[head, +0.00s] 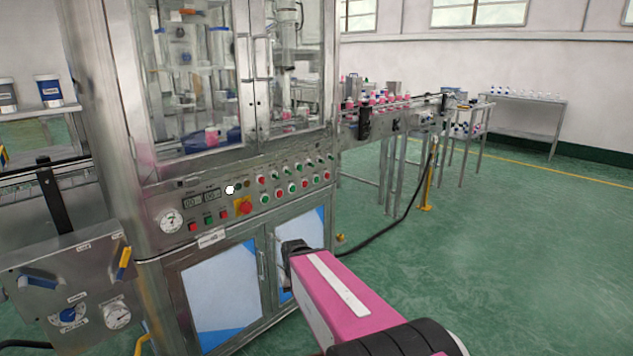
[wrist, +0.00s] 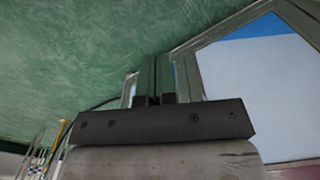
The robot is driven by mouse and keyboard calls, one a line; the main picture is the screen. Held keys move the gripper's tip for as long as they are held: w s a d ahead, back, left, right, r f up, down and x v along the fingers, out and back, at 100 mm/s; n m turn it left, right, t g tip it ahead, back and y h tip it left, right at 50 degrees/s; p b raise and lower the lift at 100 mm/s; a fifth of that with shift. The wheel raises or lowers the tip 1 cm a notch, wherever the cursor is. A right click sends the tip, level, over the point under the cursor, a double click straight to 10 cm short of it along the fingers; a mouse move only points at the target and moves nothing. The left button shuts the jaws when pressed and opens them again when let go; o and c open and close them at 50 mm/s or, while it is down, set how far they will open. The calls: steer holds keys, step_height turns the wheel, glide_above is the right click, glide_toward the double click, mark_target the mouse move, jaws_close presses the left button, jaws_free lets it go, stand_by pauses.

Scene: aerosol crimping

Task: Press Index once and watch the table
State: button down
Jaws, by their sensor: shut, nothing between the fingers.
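The button labels are too small to read, so I cannot tell which is Index. Behind the glass doors (head: 188,100) are machine parts and a pink item (head: 211,135); the table itself is not clear. My gripper (head: 292,247) is shut and empty, in front of the lower cabinet and below the panel. In the wrist view my gripper (wrist: 170,80) points toward the cabinet.
The lower cabinet doors (head: 220,290) are close to my gripper. A conveyor (head: 390,116) with pink bottles extends right. A black hose (head: 400,222) runs to a yellow post (head: 427,185). Green floor (head: 530,250) is clear at right.

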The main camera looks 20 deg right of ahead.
mark_target(316, 180)
steer(key=shift+w, duration=0.1)
steer(key=w+d+r+m+t+h, duration=0.1)
steer(key=w+d+r+m+t, duration=0.2)
steer(key=w, duration=0.4)
steer(key=w+d+r+m+t, duration=0.1)
steer(key=w+d+r+t, duration=0.1)
steer(key=w+d+t, duration=0.45)
steer(key=w+d+r+m+t+h, duration=0.1)
steer(key=w+d+r+m, duration=0.15)
steer(key=w, duration=0.65)
steer(key=w+d+r+m+t+h, duration=0.2)
steer(key=w+d+r+t, duration=0.2)
steer(key=d+r, duration=0.3)
steer(key=w+d+r+m+t+h, duration=0.2)
steer(key=w+d+r+t, duration=0.2)
steer(key=d+r, duration=0.3)
steer(key=shift+w+d, duration=0.3)
steer(key=shift+d, duration=0.15)
steer(key=shift+w+r+m, duration=0.1)
steer(key=shift+m, duration=0.15)
steer(key=w+a, duration=0.4)
steer(key=w, duration=0.3)
steer(key=shift+w, duration=0.3)
steer(key=shift+w+a, duration=0.1)
steer(key=shift+w, duration=0.05)
